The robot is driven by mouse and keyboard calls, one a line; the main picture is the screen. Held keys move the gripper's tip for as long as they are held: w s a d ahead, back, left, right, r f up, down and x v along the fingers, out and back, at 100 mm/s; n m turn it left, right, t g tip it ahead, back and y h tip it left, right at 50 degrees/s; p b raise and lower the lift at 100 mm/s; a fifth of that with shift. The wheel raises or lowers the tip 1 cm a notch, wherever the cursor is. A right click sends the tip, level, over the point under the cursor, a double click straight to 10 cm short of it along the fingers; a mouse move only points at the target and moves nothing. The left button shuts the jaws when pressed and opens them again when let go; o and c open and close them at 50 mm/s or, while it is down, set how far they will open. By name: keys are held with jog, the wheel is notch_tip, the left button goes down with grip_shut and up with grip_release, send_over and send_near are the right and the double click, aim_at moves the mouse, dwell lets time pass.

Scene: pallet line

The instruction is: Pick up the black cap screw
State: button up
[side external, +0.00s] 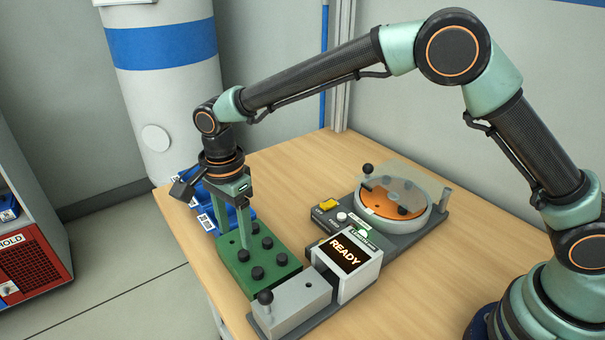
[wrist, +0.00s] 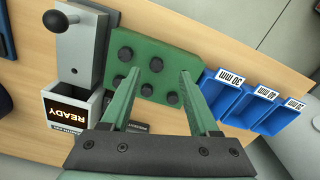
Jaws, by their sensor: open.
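Several black cap screws stand upright in a green block (side external: 236,274), in rows; one of them (side external: 267,242) is near its far right side. In the wrist view the green block (wrist: 190,62) also shows, with a black cap screw (wrist: 156,65) between the lines of my fingers. My gripper (side external: 234,240) has two green fingers pointing down over the far left part of the block. They are open, with nothing visible between them. In the wrist view my gripper (wrist: 160,73) reaches toward the screws. I cannot tell the exact height of its tips.
Blue bins (wrist: 250,105) with size labels stand beside the block. A grey fixture with a black ball knob (side external: 265,297) and a READY display (side external: 345,253) are close on the other side. A round orange-plated device (side external: 390,205) sits behind on the wooden table (side external: 290,165).

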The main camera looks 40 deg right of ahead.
aim_at(243, 254)
jog(key=f, duration=0.4)
jog(key=shift+s+d, duration=0.2)
jog(key=shift+d, duration=0.1)
jog(key=shift+f, duration=0.7)
grip_shut()
